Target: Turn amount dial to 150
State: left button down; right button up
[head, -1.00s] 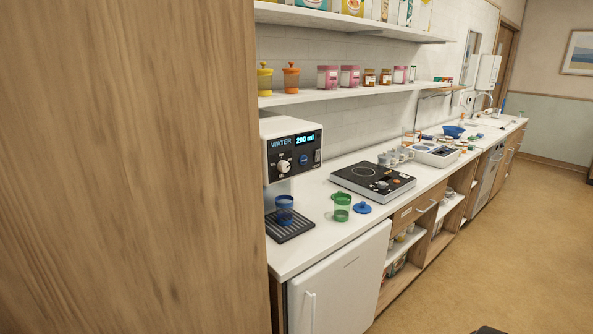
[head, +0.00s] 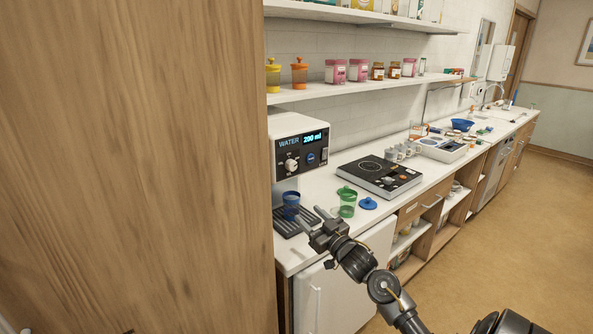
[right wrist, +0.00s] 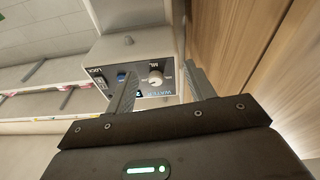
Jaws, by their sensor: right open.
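The white water dispenser (head: 287,127) stands on the counter beside the wooden panel. Its display (head: 315,137) reads 200 ml. The round white amount dial (head: 291,165) is on the dark front panel, left of a blue button (head: 310,159). In the right wrist view, the dial (right wrist: 156,79) appears upside down between the two fingers. My right gripper (head: 310,217) is open and empty, below and in front of the dispenser, apart from the dial. A blue cup (head: 291,204) stands on the drip tray under the dispenser. My left gripper is out of view.
A green lidded cup (head: 347,203) and a blue lid (head: 368,203) are right of the drip tray (head: 288,233). A black hob (head: 371,174) stands farther along the counter. The tall wooden panel (head: 140,150) closes off the left side. A shelf with jars hangs above.

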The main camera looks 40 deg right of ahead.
aim_at(294, 167)
jog(key=d+r+t+y, duration=0.1)
jog(key=d+r+t, duration=0.15)
jog(key=r, duration=0.45)
jog(key=shift+n, duration=0.3)
jog(key=p+x, duration=0.1)
jog(key=x, duration=0.2)
jog(key=p+x, duration=0.1)
jog(key=x, duration=0.2)
jog(key=p+x, duration=0.1)
jog(key=x, duration=0.2)
jog(key=shift+w+d+f+p, duration=0.2)
jog(key=shift+w+p, duration=0.15)
jog(key=shift+w, duration=0.15)
jog(key=shift+w+r, duration=0.15)
jog(key=shift+w, duration=0.4)
jog(key=shift+c, duration=0.4)
